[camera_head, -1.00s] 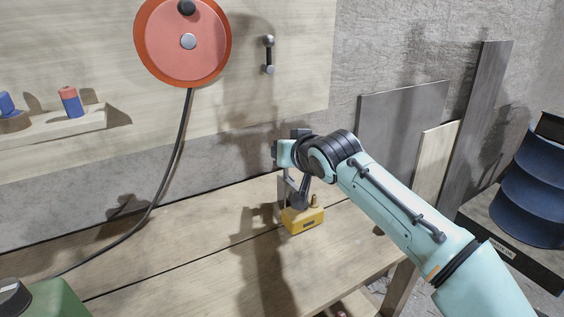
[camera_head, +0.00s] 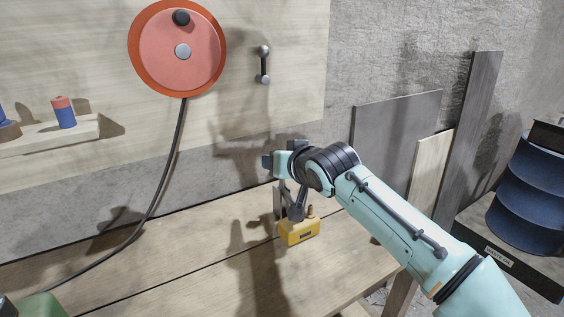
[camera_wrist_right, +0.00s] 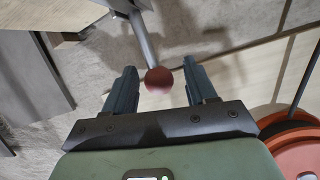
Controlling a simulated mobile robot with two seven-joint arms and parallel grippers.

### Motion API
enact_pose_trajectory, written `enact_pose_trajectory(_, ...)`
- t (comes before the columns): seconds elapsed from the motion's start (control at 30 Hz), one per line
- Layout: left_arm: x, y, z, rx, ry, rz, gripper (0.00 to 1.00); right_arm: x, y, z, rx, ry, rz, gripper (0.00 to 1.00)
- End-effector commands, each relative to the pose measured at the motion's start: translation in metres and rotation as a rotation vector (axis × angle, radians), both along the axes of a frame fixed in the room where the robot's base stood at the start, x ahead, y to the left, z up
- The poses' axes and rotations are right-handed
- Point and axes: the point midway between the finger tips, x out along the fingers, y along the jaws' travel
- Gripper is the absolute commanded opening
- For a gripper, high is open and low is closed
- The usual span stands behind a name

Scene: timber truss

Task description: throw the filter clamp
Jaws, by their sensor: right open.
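The yellow base (camera_head: 299,232), which I take to be the filter clamp, stands on the wooden bench, with grey metal parts rising from it. In the right wrist view, a grey lever (camera_wrist_right: 145,42) ends in a dark red ball knob (camera_wrist_right: 158,80). My right gripper (camera_wrist_right: 159,68) is open, with one finger on either side of the lever and knob. Gaps show between the knob and both fingers. In the head view, my right gripper (camera_head: 272,163) is just above the clamp and hides the lever's top and knob. My left gripper is not in view.
A red reel (camera_head: 178,52) with a dark cable hangs on the back board, beside a small handle (camera_head: 264,65). A shelf (camera_head: 62,135) holds small parts. Grey panels (camera_head: 395,125) lean right. A blue drum (camera_head: 535,190) stands far right. The bench left of the clamp is mostly clear.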

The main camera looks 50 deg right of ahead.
Motion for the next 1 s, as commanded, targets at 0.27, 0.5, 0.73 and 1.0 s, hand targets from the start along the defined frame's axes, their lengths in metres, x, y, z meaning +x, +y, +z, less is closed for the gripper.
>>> enact_pose_trajectory(0.27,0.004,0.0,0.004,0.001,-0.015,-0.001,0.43,-0.023,0.01,0.012,0.0,-0.002,-0.001,0.56)
enact_pose_trajectory(0.5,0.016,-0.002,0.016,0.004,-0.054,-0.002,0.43,-0.069,0.031,0.036,-0.002,-0.002,-0.001,0.56)
enact_pose_trajectory(0.73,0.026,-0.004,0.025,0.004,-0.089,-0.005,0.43,-0.101,0.046,0.051,-0.001,-0.003,-0.001,0.56)
enact_pose_trajectory(1.0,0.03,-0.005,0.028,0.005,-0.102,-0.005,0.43,-0.111,0.051,0.055,-0.001,0.0,0.0,0.56)
